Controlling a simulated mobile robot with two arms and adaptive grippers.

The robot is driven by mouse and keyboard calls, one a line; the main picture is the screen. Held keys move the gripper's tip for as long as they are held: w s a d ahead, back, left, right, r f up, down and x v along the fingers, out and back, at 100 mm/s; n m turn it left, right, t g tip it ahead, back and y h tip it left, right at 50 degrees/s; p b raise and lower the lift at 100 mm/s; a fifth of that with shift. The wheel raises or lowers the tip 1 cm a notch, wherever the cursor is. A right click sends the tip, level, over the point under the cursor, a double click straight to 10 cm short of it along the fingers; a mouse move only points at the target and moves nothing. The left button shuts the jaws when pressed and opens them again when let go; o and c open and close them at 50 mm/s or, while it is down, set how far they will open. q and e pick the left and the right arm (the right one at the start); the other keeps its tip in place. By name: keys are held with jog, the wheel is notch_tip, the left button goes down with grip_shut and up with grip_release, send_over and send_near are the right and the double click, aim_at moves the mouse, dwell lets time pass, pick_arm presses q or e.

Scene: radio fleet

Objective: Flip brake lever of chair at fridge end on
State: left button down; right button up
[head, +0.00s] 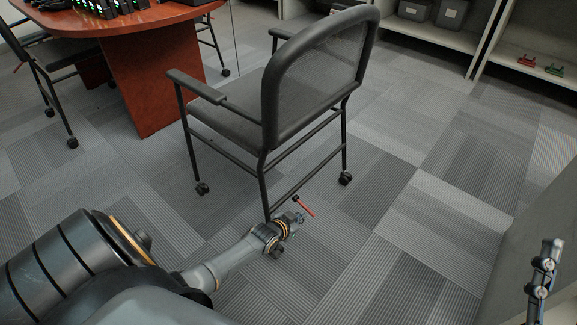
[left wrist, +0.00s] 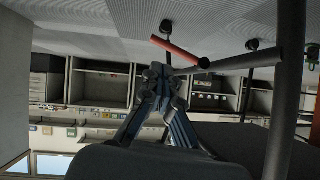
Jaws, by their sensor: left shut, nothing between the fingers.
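A dark grey mesh-back chair (head: 318,80) on casters stands mid-view in the head view. Its red brake lever (head: 304,206) sticks out low at the near side, by the lower frame bar. In the left wrist view, which is upside down, the red lever (left wrist: 175,47) slants beside a black frame bar (left wrist: 240,60). My left gripper (head: 299,217) is shut and empty, its tips close to the lever; contact cannot be told. It also shows in the left wrist view (left wrist: 160,72). My right gripper (head: 543,267) shows partly at the right edge; its jaw state is unclear.
A reddish wooden table (head: 110,22) with dark devices stands at the left, with another chair (head: 62,72) beside it. Low shelves (head: 440,38) line the back. A grey panel (head: 540,215) stands at the right. Carpet right of the chair is clear.

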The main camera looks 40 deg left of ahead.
pick_arm(q)
jog(key=p+v, duration=0.4)
jog(key=v, duration=0.4)
jog(key=shift+s+d, duration=0.2)
jog(key=shift+d, duration=0.15)
pick_arm(e)
jog(key=d+f+g+h, duration=0.1)
jog(key=f+g+h, duration=0.1)
jog(key=f+g, duration=0.4)
jog(key=d+f+g+h, duration=0.2)
jog(key=f+g, duration=0.4)
jog(key=f, duration=0.7)
jog(key=shift+s+f+m+g, duration=0.15)
jog(key=shift+s+m+g, duration=0.15)
